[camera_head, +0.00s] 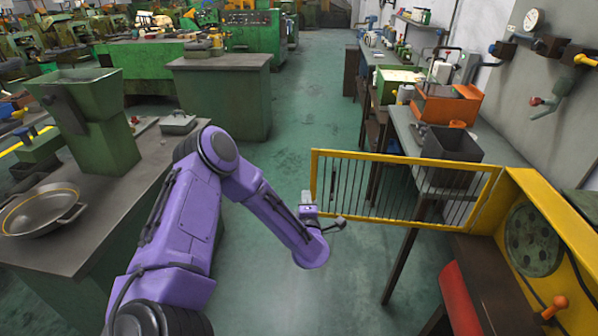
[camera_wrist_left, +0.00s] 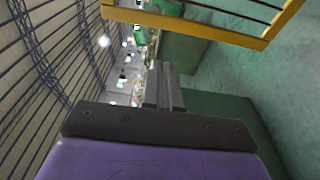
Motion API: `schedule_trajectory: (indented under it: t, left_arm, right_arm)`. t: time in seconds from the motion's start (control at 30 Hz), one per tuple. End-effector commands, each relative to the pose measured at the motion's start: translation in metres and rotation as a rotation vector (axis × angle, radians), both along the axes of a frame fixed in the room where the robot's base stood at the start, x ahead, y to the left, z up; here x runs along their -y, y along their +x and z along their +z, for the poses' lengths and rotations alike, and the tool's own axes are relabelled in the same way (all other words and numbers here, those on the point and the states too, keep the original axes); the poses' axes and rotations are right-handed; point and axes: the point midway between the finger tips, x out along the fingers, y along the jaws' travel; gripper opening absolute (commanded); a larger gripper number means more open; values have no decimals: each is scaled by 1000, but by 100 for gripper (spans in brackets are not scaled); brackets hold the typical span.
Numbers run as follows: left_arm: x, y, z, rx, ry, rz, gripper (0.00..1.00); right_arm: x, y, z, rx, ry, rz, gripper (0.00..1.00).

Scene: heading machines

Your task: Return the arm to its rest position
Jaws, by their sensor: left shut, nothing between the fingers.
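My left arm is purple and comes in from the lower left in the head view, bent at the elbow over the aisle. Its left gripper (camera_head: 322,213) is small and partly turned away, close to the left end of a yellow barred guard door (camera_head: 404,157). I cannot tell whether it touches the door. In the left wrist view the two grey fingers of the left gripper (camera_wrist_left: 163,86) are together with nothing between them. The yellow frame also shows across the top of that view (camera_wrist_left: 200,30). My right gripper is in neither view.
The door is hinged to a yellow machine housing (camera_head: 545,215) at the right, with an orange knob (camera_head: 556,303). A bench on the left holds a pan (camera_head: 40,212) and a green hopper (camera_head: 95,115). A grey bin (camera_head: 450,150) stands behind the door. The central green floor (camera_head: 310,100) is clear.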

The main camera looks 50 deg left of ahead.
Motion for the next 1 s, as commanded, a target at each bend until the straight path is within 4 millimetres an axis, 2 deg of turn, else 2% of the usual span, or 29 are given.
schedule_trajectory:
  t: [0.03,0.1,0.3,0.5,0.77,0.87,0.93,1.0]
  left_arm:
    - [10,-10,-4,-1,-1,-7,0]
    - [20,-26,-4,0,0,-3,0]
    - [40,-59,-3,1,-1,4,0]
    - [45,-68,-1,1,0,7,0]
    - [49,-63,-3,-37,20,-23,0]
    - [66,-57,-22,-226,72,-134,0]
    - [97,-63,-61,-490,153,-303,0]
    - [128,-92,-114,-787,237,-492,0]
  right_arm:
    - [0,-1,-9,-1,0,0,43]
    - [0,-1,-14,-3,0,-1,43]
    - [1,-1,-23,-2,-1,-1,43]
    - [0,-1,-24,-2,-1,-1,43]
    - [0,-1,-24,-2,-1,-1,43]
    - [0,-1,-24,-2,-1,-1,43]
    - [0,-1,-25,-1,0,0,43]
    - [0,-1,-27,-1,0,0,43]
